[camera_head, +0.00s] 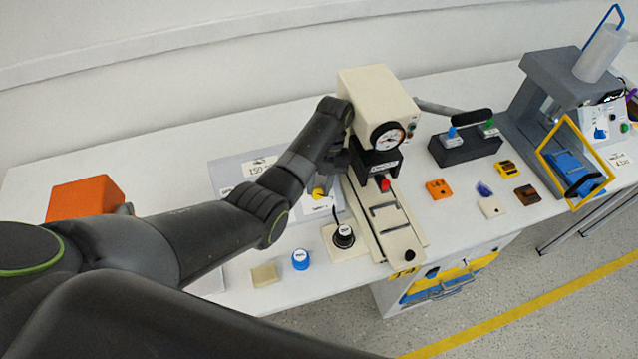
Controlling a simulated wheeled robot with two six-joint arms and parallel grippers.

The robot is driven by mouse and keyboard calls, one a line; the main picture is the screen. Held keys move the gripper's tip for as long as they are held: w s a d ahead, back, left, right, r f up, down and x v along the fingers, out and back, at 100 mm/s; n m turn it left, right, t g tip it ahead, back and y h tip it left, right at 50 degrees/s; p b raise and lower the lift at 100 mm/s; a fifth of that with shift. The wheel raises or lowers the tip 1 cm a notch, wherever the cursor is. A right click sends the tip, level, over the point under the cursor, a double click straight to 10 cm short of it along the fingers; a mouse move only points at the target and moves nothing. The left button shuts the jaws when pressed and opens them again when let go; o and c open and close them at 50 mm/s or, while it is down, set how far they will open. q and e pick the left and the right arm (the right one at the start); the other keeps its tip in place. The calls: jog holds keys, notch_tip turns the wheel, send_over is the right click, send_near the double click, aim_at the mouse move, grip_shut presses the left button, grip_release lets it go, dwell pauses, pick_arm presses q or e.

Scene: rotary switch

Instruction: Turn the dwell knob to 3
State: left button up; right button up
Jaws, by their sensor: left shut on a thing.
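A grey control panel (228,172) stands on the white table, partly covered by my left arm. It carries white labels, one reading about 150; the others are too small to read. A yellow knob (319,194) shows at its right side. My left gripper (326,183) reaches down over this knob and is shut on it. The fingertips are small and dark, and the knob's pointer and scale are hidden or too small to read. I cannot read a dwell label. My right gripper is not in view.
A cream press with a round gauge (388,136) stands close right of the gripper. A black knob on a plate (343,236), a blue cap (300,259) and a beige block (264,275) are in front. An orange box (84,197) is at left.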

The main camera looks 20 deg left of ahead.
aim_at(319, 189)
pick_arm(q)
jog(key=o, duration=1)
notch_tip(319, 189, up, 10)
jog(key=p, duration=0.9)
jog(key=shift+s+f, duration=0.1)
jog(key=shift+s, duration=0.05)
